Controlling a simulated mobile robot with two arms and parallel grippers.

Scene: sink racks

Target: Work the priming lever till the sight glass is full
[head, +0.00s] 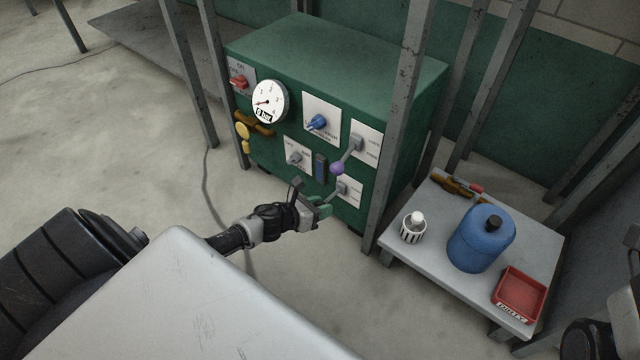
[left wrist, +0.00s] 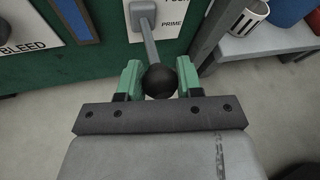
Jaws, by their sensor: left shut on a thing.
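The priming lever (left wrist: 149,38) comes out of a white plate marked PRIME (left wrist: 176,24) on the green cabinet and ends in a black ball knob. My left gripper (left wrist: 159,82) is shut on this knob, one green finger on each side. In the head view my left gripper (head: 322,204) is at the lower right of the cabinet front, hiding the knob. The sight glass (head: 320,167) is a narrow upright blue strip in a dark frame, left of the lever plate. Its blue also shows in the left wrist view (left wrist: 74,17), cut off at the top; I cannot tell its level.
The green cabinet (head: 330,55) also bears a round gauge (head: 270,101), a red switch (head: 239,82), a blue knob (head: 317,122) and a lever with a purple knob (head: 337,168). Grey posts stand around it. A low table (head: 440,268) at right holds a blue jug (head: 480,240) and red tray (head: 520,292).

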